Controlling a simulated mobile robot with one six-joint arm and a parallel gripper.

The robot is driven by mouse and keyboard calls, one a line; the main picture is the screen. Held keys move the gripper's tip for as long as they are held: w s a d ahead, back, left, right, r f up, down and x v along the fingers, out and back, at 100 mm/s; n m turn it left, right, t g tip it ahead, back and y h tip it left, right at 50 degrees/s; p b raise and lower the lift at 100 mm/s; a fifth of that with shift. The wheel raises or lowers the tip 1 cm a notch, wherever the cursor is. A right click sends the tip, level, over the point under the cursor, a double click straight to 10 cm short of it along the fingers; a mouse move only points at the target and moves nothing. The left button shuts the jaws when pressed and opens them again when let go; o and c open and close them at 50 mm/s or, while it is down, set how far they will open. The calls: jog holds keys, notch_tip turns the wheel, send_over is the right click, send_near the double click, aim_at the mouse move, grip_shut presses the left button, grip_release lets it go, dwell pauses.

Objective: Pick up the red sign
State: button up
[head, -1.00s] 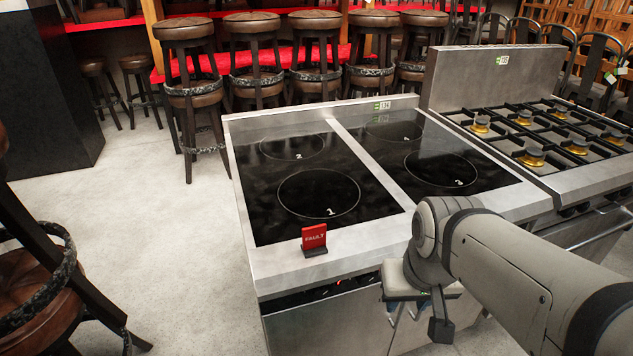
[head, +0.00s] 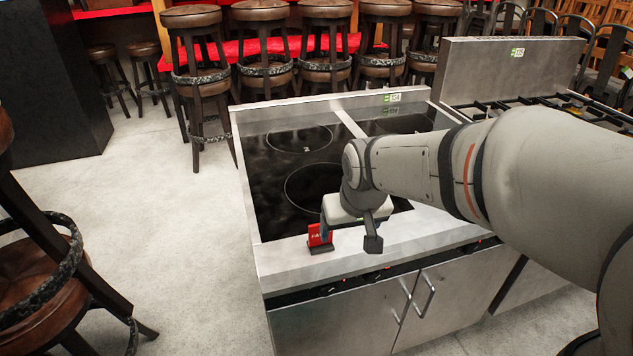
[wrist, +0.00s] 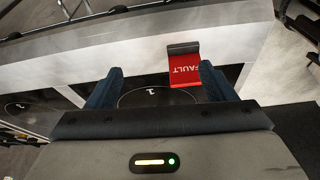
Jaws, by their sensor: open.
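The small red sign (head: 319,235) stands upright on a dark base on the front steel edge of the electric cooktop (head: 285,262). Its right part is hidden behind my gripper in the head view.
Burner plates lie behind the sign on the black glass (head: 268,190). A gas range (head: 505,100) with a tall back panel stands to the right. Bar stools (head: 262,50) line the back. A brown stool (head: 40,255) stands at the left.

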send_over(320, 243)
jog(key=s, duration=0.2)
jog(key=shift+w+d+f+n, duration=0.1)
jog(key=shift+w+f+n, duration=0.15)
jog(key=shift+f+n, duration=0.2)
jog(key=x, duration=0.7)
jog(key=shift+d+f, duration=0.1)
jog(key=shift+f, duration=0.2)
jog(key=shift+c, duration=0.3)
jog(key=c, duration=1)
